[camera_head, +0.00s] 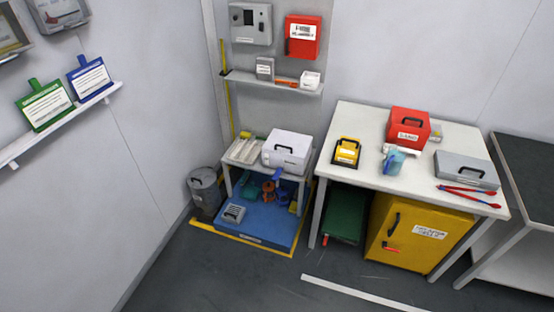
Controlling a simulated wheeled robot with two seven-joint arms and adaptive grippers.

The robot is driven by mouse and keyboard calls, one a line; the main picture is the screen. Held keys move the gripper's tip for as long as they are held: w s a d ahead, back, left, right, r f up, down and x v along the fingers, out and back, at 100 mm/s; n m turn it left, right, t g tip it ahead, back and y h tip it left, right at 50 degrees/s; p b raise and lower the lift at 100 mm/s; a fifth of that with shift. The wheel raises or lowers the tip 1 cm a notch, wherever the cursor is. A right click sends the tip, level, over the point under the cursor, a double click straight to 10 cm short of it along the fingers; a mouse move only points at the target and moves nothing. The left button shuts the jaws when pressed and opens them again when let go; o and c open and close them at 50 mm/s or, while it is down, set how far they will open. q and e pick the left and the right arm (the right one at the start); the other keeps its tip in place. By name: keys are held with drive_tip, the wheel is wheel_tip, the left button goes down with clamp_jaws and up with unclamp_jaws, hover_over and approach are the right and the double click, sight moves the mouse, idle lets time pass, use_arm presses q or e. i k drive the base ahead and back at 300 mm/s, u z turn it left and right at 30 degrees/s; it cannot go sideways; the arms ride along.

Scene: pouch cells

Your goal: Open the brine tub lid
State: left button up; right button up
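A white box (286,153) with a dark handle and a small label sits on the low white stand in the corner, and its top looks shut. It may be the brine tub, but its label is too small to read. A grey lidded bin (205,190) stands on the floor to the left of the stand. A blue tray or low platform (262,228) lies on the floor under the stand, with a small grey box (233,213) and orange and blue items on it. Neither of my grippers is in view.
A white table (365,179) at right holds a yellow case (346,152), a red box (408,128), a blue jug-like item (394,163), a grey case (466,169) and red tongs (467,192). A yellow cabinet (415,234) stands beneath. The floor in front is clear.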

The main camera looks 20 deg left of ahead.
sight(282, 141)
drive_tip(key=z, duration=0.2)
drive_tip(key=k, duration=0.3)
drive_tip(key=u, duration=1.35)
drive_tip(key=i, duration=0.75)
drive_tip(key=u, duration=0.5)
drive_tip(key=i, duration=0.9)
drive_tip(key=z, duration=0.9)
drive_tip(key=i, duration=0.9)
drive_tip(key=z, duration=0.75)
